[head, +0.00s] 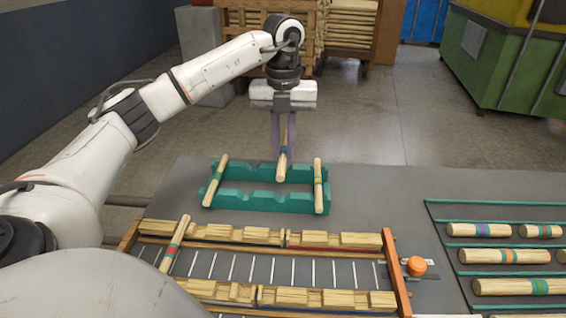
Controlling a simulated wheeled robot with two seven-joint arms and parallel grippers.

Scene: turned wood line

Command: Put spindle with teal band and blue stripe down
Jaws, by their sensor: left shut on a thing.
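My left gripper (283,148) points down over the teal notched rack (250,201) at the back of the table. It is shut on a pale wooden spindle (282,169) with a dark blue mark near the fingers. The fingers hide part of its upper length, so I cannot make out a teal band. The spindle lies between two others, with its near end by the rack's middle. I cannot tell whether it touches the rack. My right gripper is not in view.
Several spindles lie between teal rails at right.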

